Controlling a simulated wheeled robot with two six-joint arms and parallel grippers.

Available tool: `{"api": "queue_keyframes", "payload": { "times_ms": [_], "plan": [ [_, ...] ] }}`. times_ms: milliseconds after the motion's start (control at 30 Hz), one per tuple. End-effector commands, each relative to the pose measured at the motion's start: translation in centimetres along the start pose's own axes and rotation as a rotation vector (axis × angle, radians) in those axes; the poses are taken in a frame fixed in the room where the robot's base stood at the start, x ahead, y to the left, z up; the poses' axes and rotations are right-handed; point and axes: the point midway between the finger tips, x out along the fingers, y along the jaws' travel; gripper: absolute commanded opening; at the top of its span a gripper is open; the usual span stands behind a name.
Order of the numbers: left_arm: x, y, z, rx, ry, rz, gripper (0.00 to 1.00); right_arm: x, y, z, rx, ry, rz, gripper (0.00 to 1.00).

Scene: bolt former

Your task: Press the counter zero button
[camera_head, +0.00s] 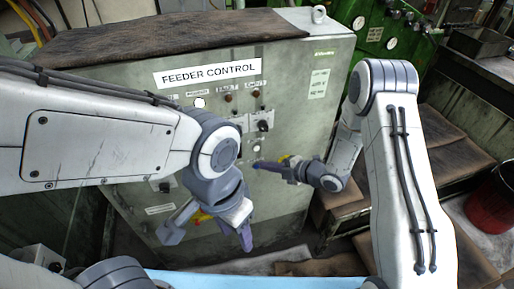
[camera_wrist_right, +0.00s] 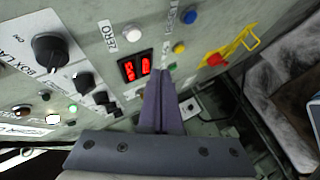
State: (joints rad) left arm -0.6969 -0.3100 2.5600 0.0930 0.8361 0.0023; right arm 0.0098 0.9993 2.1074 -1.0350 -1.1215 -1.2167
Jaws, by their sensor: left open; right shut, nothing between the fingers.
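The feeder control cabinet (camera_head: 285,120) stands in front of me with its sign at the top. In the right wrist view, a round white button (camera_wrist_right: 132,32) sits beside a label reading ZERO (camera_wrist_right: 107,37), near a two-digit red counter display (camera_wrist_right: 136,67). My right gripper (camera_head: 257,165) is shut and empty, close to the cabinet face. In the wrist view its fingertips (camera_wrist_right: 160,73) lie beside the display, below and right of the white button, not over it. Their exact gap to the panel is unclear. My left gripper (camera_head: 210,234) is open and empty, low before the cabinet.
Near the fingertips are a yellow button (camera_wrist_right: 179,47), a blue button (camera_wrist_right: 189,16) and a red stop button (camera_wrist_right: 215,59) with a yellow guard. Black knobs (camera_wrist_right: 50,47) lie left. A red bucket (camera_head: 490,195) stands far right. A green machine (camera_head: 385,35) is behind.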

Motion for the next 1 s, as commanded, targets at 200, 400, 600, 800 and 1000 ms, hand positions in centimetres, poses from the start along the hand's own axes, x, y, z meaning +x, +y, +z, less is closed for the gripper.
{"api": "queue_keyframes", "payload": {
  "times_ms": [200, 400, 600, 800, 1000],
  "plan": [
    [0.2, 0.0, 0.0, 0.0, 0.0, 0.0, 0.5, 2.1, 1.3, 1.5, -0.003, 0.001, 0.001, 0.0],
    [0.5, 0.0, 0.0, 0.0, 0.0, 0.0, 0.5, 3.0, 2.0, 2.2, 0.0, 0.0, 0.0, 0.0],
    [0.5, 0.0, 0.0, 0.0, 0.0, 0.0, 0.5, 3.1, 2.3, 2.3, 0.0, 0.0, 0.0, 0.0],
    [0.5, 0.0, 0.0, 0.0, 0.0, 0.0, 0.5, 3.1, 2.3, 2.3, 0.0, 0.0, 0.0, 0.0],
    [0.5, 0.0, 0.0, 0.0, 0.0, 0.0, 0.5, 3.1, 2.3, 2.3, 0.0, 0.0, 0.0, 0.0]
  ]
}}
